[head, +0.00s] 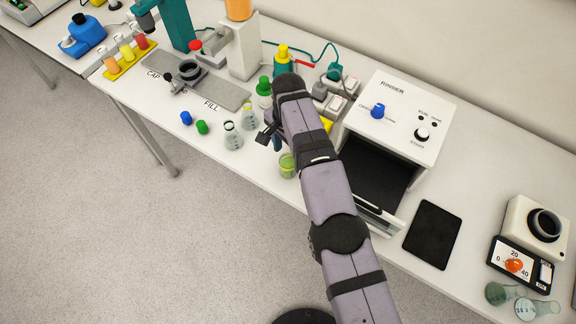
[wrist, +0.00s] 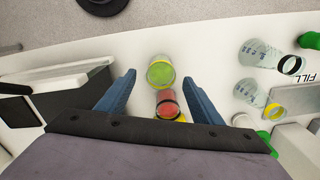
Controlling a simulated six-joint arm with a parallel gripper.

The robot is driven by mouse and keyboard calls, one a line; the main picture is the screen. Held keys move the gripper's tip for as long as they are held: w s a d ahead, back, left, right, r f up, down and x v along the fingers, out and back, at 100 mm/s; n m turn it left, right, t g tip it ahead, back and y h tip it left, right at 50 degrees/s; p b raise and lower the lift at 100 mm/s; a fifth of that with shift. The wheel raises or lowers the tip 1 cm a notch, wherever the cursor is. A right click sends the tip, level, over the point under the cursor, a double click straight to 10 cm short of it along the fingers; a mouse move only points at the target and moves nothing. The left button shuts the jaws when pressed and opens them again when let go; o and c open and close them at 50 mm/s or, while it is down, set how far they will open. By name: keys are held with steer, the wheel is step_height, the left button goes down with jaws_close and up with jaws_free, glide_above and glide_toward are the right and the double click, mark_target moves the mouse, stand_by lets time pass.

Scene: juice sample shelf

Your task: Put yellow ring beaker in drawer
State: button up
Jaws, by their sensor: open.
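The yellow ring beaker (head: 287,165) holds green liquid and stands upright near the table's front edge. In the wrist view the beaker (wrist: 160,71) lies in line with the gap between my fingertips, nothing gripped. My gripper (head: 271,138) is open; its blue fingers also show in the wrist view (wrist: 159,79). A red-filled beaker with a black ring (wrist: 167,105) stands behind the yellow ring one; my arm hides it in the head view. The drawer (head: 370,178) of the rinser is pulled out, its dark inside looking empty.
A flask with a black ring (head: 233,136) and one with a yellow ring (head: 248,118) stand left of my gripper. Blue (head: 186,118) and green (head: 202,127) caps lie further left. The rinser (head: 395,115) is at the back right. A black tablet (head: 432,235) lies right of the drawer.

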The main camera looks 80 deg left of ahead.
mark_target(288, 161)
steer(key=shift+f+b, duration=3.1)
steer(key=shift+b, duration=0.2)
steer(key=shift+c, duration=0.7)
steer(key=c, duration=1.1)
steer(key=shift+o, duration=0.2)
steer(key=shift+r, duration=0.1)
steer(key=shift+r+p, duration=0.45)
steer(key=shift+r, duration=0.95)
step_height(288, 161, up, 3)
steer(key=p, duration=0.4)
steer(key=shift+f+p, duration=0.1)
steer(key=shift+p, duration=0.25)
step_height(288, 161, up, 4)
steer(key=p, duration=0.4)
steer(key=shift+p, duration=0.35)
